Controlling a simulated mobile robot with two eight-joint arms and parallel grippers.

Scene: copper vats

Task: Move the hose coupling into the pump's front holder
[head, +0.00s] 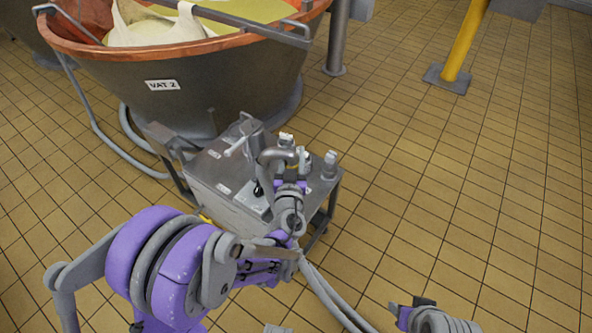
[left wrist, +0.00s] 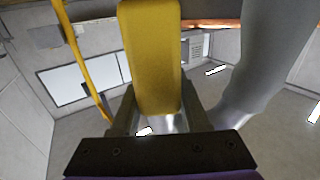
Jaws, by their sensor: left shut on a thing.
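The grey pump cart (head: 235,182) stands on the floor in front of the vat. My left gripper (head: 290,178) is over the right part of its top, among the pipe fittings. In the left wrist view its fingers are shut on a yellow block (left wrist: 152,55) with shiny metal below it, apparently the hose coupling. A thick grey hose or pipe (left wrist: 262,65) curves beside it. In the head view the gripper and fittings hide most of the coupling, and I cannot tell which fitting is the front holder. My right gripper (head: 412,308) is at the bottom right, away from the cart; its jaws are unclear.
The copper-rimmed VAT 2 (head: 205,90) stands right behind the cart. Grey hoses (head: 325,290) run down from the cart toward me. A yellow post (head: 465,45) stands at the back right. The tiled floor (head: 440,190) on the right is clear.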

